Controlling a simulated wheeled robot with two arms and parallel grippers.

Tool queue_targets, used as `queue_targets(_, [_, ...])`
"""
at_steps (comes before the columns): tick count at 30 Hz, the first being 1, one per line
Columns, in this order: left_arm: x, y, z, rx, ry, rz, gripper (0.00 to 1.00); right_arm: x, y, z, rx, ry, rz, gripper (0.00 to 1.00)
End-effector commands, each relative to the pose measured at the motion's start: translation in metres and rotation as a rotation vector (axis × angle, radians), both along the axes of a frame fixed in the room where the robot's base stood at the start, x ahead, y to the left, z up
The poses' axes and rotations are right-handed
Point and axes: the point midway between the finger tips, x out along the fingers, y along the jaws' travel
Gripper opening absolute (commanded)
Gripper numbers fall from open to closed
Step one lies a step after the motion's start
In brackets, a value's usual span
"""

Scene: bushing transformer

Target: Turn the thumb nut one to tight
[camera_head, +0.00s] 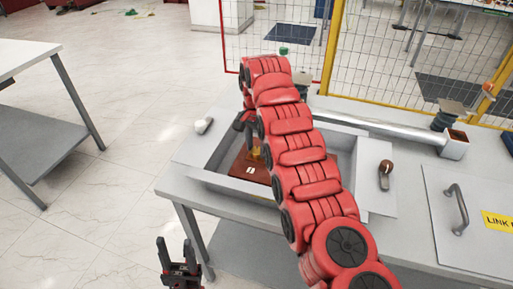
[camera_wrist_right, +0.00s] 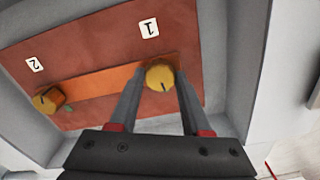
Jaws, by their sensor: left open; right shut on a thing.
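Thumb nut one (camera_wrist_right: 159,76) is a round brass knob with a dark line on its face. It sits at the end of an orange bar (camera_wrist_right: 105,83), below the label "1" (camera_wrist_right: 149,27). My right gripper (camera_wrist_right: 162,80) is shut on this nut, one finger on each side. In the head view my right arm reaches down into the grey box, and the gripper is mostly hidden. Thumb nut two (camera_wrist_right: 45,102) is at the bar's other end, near the label "2" (camera_wrist_right: 35,64). My left gripper (camera_head: 175,246) is open and empty, in front of the bench.
The red-brown panel (camera_wrist_right: 90,45) lies inside a grey box (camera_head: 230,186) with raised walls. A lever with a brown knob (camera_head: 386,168) and a handled cover (camera_head: 458,210) are to the right. A white table (camera_head: 25,55) stands at left, with clear floor between.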

Motion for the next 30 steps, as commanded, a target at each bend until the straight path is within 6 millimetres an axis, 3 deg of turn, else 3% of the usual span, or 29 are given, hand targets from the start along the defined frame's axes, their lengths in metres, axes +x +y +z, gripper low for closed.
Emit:
queue_targets(20, [0.0,0.0,-0.0014,0.0,0.0,0.0,0.5,0.0008,-0.0004,0.0008,-0.001,-0.003,-0.067,0.0])
queue_targets(21, [0.0,0.0,-0.0014,0.0,0.0,0.0,0.5,0.0008,-0.0004,0.0008,-0.001,-0.003,-0.067,0.51])
queue_targets(26, [0.0,0.0,-0.0014,0.0,0.0,0.0,0.5,0.0005,-0.0003,0.0005,0.0,-0.002,-0.066,0.78])
queue_targets(30, [0.0,0.0,-0.0015,0.0,0.0,0.0,0.5,0.0004,-0.0003,0.0003,-0.001,-0.001,-0.066,0.78])
